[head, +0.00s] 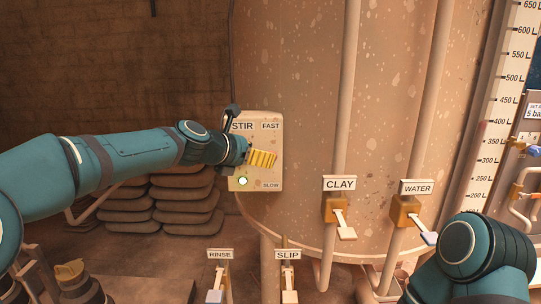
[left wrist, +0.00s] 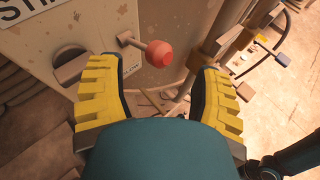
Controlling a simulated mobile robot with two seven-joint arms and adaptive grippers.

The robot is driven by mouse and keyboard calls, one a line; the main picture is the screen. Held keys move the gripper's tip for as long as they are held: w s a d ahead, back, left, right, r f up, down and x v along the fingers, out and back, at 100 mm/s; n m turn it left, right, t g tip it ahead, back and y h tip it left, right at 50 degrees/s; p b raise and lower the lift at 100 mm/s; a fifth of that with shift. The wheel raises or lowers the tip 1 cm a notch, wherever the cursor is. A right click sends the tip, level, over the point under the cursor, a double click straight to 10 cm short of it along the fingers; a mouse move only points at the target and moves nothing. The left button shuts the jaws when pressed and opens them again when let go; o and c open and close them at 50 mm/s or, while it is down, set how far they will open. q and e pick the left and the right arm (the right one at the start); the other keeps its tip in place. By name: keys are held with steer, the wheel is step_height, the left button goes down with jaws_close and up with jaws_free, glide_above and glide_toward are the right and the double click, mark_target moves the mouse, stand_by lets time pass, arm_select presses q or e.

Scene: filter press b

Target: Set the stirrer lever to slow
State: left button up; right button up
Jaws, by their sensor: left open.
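The stirrer box (head: 262,126) is a pale panel on the large tank, marked STIR, with FAST at its upper right and SLOW at its lower right. The stirrer lever has a red ball knob (left wrist: 160,53) on a short grey stem in the left wrist view. In the head view my left gripper hides the lever. My left gripper (head: 262,158) is open in front of the box. Its yellow fingers (left wrist: 152,78) stand either side of the knob, apparently without touching it. My right gripper is out of view.
The CLAY valve (head: 335,209) and WATER valve (head: 405,209) are on pipes to the right. The RINSE (head: 219,254) and SLIP (head: 288,254) handles stand below the box. Stacked sacks (head: 180,203) lie behind my left arm. My right arm is at lower right.

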arm_select(q)
steer(key=shift+x, duration=2.65)
jaws_close()
